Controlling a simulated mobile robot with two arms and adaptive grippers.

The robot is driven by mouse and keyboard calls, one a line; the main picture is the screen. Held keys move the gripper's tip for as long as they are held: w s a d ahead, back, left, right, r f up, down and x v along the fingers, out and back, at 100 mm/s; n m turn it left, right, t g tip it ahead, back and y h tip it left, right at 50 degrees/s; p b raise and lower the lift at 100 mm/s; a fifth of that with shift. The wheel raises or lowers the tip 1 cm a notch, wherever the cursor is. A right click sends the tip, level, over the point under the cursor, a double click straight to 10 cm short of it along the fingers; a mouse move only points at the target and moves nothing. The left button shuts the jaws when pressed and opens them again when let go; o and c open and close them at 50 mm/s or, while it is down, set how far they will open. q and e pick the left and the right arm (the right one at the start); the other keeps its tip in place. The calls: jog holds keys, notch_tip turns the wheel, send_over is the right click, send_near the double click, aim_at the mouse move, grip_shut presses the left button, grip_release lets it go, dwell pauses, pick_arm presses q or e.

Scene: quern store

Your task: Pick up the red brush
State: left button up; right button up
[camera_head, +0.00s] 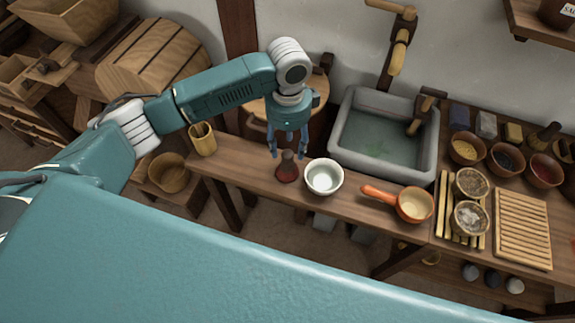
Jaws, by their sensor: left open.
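The red brush (287,170) stands on the wooden bench, with a dark upper part and a wider red lower part. My left gripper (288,150) points down from above, its fingers open around or just over the top of the brush. I cannot tell whether the fingers touch it. My right gripper is not in view.
A white bowl (324,177) stands close to the right of the brush. An orange-handled pan (411,204) lies further right. A stone basin (345,160) sits behind. A wooden cup (203,139) stands at the left end of the bench (240,160), whose surface between cup and brush is clear.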

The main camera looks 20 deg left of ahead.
aim_at(287, 153)
pick_arm(q)
jog(key=f, duration=0.1)
jog(key=f+p, duration=0.1)
jog(key=f, duration=0.2)
jog(key=shift+w+a+f, duration=0.1)
jog(key=shift+a+f, duration=0.15)
jog(key=shift+f, duration=0.35)
jog(key=shift+c, duration=0.3)
grip_shut()
